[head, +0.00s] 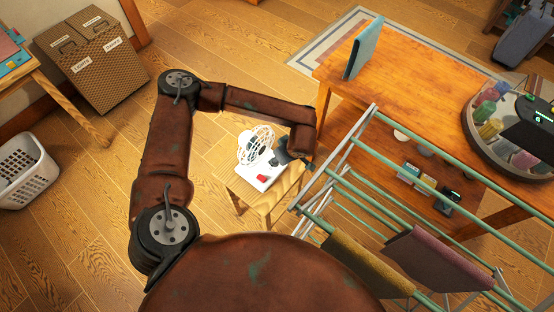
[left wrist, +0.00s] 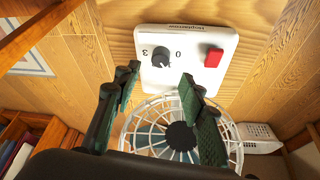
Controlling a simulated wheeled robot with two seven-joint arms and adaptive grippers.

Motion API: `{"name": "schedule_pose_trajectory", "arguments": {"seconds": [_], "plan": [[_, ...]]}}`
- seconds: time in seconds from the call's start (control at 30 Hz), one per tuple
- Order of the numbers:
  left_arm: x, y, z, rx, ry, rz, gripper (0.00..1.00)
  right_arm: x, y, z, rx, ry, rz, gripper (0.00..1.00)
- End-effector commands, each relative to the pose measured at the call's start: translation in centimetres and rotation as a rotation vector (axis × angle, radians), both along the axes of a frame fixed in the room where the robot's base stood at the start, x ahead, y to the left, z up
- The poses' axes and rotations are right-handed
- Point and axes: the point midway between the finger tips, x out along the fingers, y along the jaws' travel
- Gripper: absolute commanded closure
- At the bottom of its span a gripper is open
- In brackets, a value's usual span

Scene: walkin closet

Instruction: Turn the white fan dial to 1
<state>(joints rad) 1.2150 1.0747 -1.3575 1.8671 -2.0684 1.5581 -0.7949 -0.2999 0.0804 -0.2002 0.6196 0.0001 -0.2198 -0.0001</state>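The white fan (head: 256,146) stands on a small wooden stool. Its white base (left wrist: 225,40) carries a dark round dial (left wrist: 161,57) and a red switch (left wrist: 213,57). The marks 0 and 3 show beside the dial, upside down in the left wrist view; I cannot tell which mark the dial points to. The fan's wire cage (left wrist: 150,138) shows behind my fingers. My left gripper (left wrist: 158,82) is open and empty, its fingers apart, with the dial ahead between the tips and not visibly touched. It hangs over the fan in the head view (head: 285,152). My right gripper is not in view.
The stool (head: 262,202) is small. A drying rack (head: 345,150) with hanging cloths stands close on the right, before a wooden table (head: 420,75). A white laundry basket (head: 27,170) and wicker hampers (head: 90,60) are at the left. Open floor lies left of the stool.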

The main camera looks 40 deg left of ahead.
Motion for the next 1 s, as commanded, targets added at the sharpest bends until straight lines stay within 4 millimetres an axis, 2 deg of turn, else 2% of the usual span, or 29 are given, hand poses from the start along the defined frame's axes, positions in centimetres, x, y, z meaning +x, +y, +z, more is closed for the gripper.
{"name": "schedule_pose_trajectory", "arguments": {"seconds": [0.1,0.3,1.0], "plan": [[-0.2,-0.8,2.2,-0.001,-0.002,-0.002,0.62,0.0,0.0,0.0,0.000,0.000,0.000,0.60],[-0.5,-1.6,4.3,-0.001,-0.002,-0.001,0.62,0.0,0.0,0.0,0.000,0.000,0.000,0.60],[-0.7,-1.8,4.7,0.000,0.001,0.000,0.62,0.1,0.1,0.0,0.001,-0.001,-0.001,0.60]]}}
